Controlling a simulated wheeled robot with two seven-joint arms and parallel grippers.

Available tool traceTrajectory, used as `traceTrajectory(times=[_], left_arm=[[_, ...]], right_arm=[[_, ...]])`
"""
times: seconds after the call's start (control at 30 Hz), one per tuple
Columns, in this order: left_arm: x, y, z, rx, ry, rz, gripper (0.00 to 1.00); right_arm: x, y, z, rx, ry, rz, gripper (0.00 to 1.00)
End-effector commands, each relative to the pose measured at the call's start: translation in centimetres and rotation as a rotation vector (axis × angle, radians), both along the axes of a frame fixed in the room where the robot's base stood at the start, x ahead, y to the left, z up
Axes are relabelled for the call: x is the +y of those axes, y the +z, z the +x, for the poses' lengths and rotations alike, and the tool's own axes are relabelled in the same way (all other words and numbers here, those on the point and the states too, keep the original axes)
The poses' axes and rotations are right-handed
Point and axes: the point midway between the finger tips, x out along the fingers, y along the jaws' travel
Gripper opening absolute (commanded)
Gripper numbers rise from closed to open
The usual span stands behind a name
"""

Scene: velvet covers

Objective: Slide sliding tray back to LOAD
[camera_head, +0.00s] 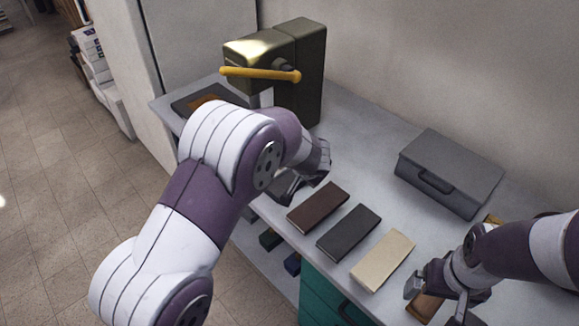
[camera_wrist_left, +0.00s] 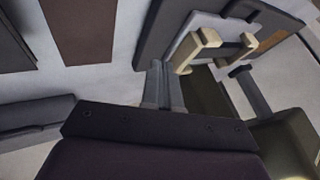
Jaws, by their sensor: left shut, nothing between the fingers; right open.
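The sliding tray is a dark flat plate (camera_head: 186,103) at the far left end of the counter, beside the olive press (camera_head: 312,75) with its yellow lever (camera_head: 260,74). An orange-brown piece lies on it. In the left wrist view the tray (camera_wrist_left: 158,38) is at the top, with a cream bracket-like handle (camera_wrist_left: 203,42) at its near edge. My left gripper (camera_wrist_left: 160,84) is shut and empty, its fingertips just short of the handle. In the head view my left arm partly hides it. My right gripper (camera_head: 436,300) is open above a brown piece at the lower right.
Brown (camera_head: 318,206), dark grey (camera_head: 348,232) and cream (camera_head: 382,260) covers lie in a row along the counter's front edge. A grey case (camera_head: 450,172) stands at the back right. The counter between the press and the case is clear.

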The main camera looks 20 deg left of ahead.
Motion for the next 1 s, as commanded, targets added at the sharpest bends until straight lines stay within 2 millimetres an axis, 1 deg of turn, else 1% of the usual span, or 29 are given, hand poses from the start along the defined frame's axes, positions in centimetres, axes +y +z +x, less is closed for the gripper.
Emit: traceTrajectory(times=[0.03, 0.1, 0.33, 0.4, 0.5, 0.6, 0.73, 1.0], left_arm=[[0.3, -0.9, 0.6, 0.003, 0.002, 0.001, 0.00], [0.6, -2.2, 1.4, 0.003, 0.002, 0.001, 0.00], [1.6, -6.0, 4.2, 0.003, 0.001, 0.001, 0.00], [2.8, -5.4, 4.9, 0.001, 0.004, 0.000, 0.00], [3.9, -5.5, 5.5, 0.002, 0.003, 0.001, 0.00], [4.7, -5.7, 6.0, 0.002, 0.003, 0.001, 0.00], [5.0, -5.8, 6.2, 0.001, 0.001, 0.001, 0.00], [5.0, -5.8, 6.2, 0.001, 0.001, 0.001, 0.00]], right_arm=[[0.0, 0.0, 0.0, 0.000, 0.000, 0.000, 1.00], [0.0, 0.0, 0.0, 0.000, 0.000, 0.000, 1.00], [0.0, 0.3, 0.0, 0.000, 0.000, 0.000, 1.00], [0.0, 1.3, 0.0, 0.001, 0.000, 0.000, 1.00], [0.0, 1.9, 0.0, 0.000, 0.000, 0.000, 1.00], [0.0, 2.1, 0.0, 0.000, 0.000, 0.000, 1.00], [0.0, 2.2, 0.0, 0.000, 0.000, 0.000, 1.00], [0.0, 2.1, 0.0, 0.000, 0.000, 0.000, 1.00]])
